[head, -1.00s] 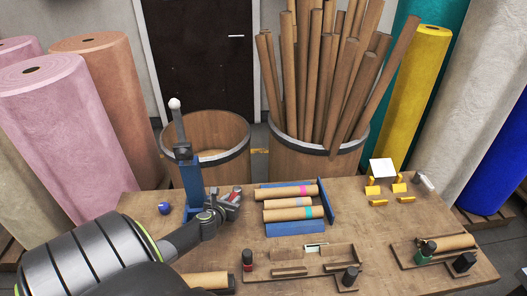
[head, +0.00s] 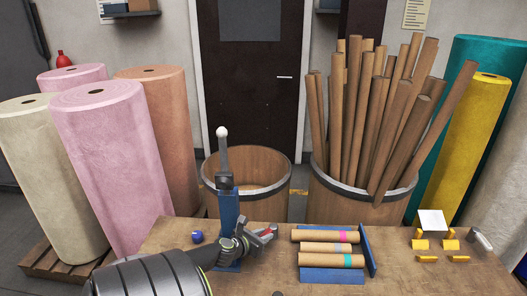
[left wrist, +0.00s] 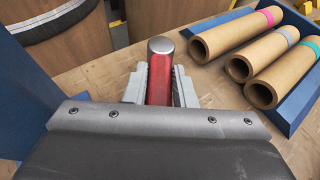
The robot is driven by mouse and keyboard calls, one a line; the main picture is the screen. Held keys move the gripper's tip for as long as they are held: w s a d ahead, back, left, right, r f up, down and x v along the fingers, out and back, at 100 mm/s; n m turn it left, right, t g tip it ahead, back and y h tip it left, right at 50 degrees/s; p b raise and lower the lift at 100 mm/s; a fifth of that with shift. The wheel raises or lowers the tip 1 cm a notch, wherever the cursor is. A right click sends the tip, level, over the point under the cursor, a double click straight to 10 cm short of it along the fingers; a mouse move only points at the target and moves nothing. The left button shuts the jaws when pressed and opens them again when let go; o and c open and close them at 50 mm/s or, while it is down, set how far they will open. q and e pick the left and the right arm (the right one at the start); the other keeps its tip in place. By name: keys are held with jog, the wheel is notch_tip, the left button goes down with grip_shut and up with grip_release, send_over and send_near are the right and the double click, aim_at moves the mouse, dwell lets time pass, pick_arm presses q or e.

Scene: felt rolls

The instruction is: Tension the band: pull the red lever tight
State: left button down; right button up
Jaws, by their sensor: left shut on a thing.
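The red lever (left wrist: 159,85) shows in the left wrist view as a red bar with a rounded grey metal end. My left gripper (head: 266,233) is shut on it, low beside a blue post (head: 229,211) on the table. In the left wrist view a grey finger stands on either side of the lever. In the head view only a bit of red shows between the fingers. A dark upright arm with a white ball (head: 222,132) tops the post. I cannot make out the band. My right gripper is not in view.
Three brown tubes (head: 325,236) with coloured bands lie in a blue rack (head: 368,250) just right of the gripper. A blue ball (head: 197,237) is left of the post. Yellow blocks (head: 421,244) sit at the right. Two wooden barrels (head: 260,166) stand behind the table.

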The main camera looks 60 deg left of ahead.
pick_arm(q)
jog(key=shift+f, duration=0.1)
jog(key=c, duration=1.2)
grip_release()
jog(key=b+v, duration=0.2)
jog(key=v, duration=0.7)
jog(key=shift+s, duration=0.15)
jog(key=v, duration=0.8)
jog(key=shift+d, duration=0.1)
